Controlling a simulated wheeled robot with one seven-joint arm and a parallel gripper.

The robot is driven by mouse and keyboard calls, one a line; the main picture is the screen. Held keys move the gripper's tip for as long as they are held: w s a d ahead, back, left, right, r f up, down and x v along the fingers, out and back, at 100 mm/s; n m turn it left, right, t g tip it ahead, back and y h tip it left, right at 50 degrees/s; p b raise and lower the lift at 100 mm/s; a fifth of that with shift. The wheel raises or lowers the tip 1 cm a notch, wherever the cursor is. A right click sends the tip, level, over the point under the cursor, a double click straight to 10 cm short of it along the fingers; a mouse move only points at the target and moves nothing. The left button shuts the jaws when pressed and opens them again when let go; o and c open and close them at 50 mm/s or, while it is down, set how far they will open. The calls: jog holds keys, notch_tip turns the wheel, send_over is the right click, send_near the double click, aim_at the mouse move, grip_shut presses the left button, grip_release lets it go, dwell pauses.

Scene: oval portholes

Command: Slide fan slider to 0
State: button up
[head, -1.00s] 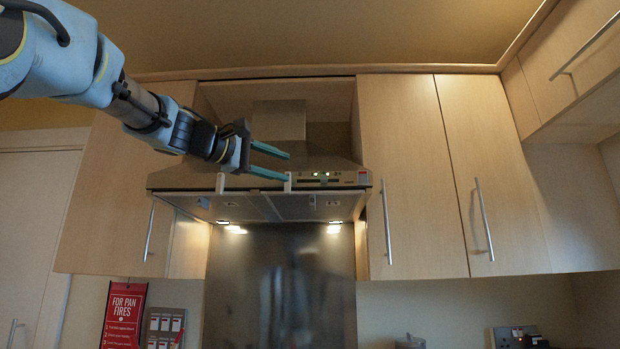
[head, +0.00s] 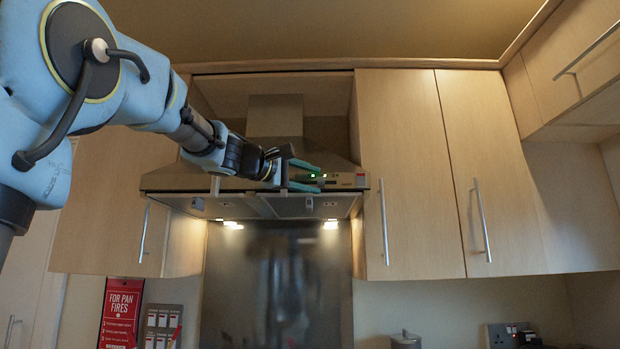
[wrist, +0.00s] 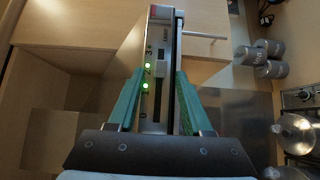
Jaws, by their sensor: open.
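The range hood (head: 195,179) hangs between the wall cabinets, with a narrow control strip along its front. In the wrist view the strip (wrist: 150,50) runs up the picture, with green lights, small markings and a dark slot (wrist: 162,85). I cannot clearly make out the fan slider's knob or its setting. My gripper (head: 320,179) is in front of the right part of the strip, hiding some of it in the head view. In the wrist view its green fingers (wrist: 160,76) are apart, one on each side of the strip, with nothing clearly held. Contact cannot be told.
Wood cabinets (head: 408,150) flank the hood, with long bar handles (head: 384,225). The lit underside of the hood is above a dark splashback (head: 275,285). Pans (wrist: 297,133) and grey canisters (wrist: 270,60) show at the right of the wrist view.

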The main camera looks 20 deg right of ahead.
grip_shut()
dwell(1.4)
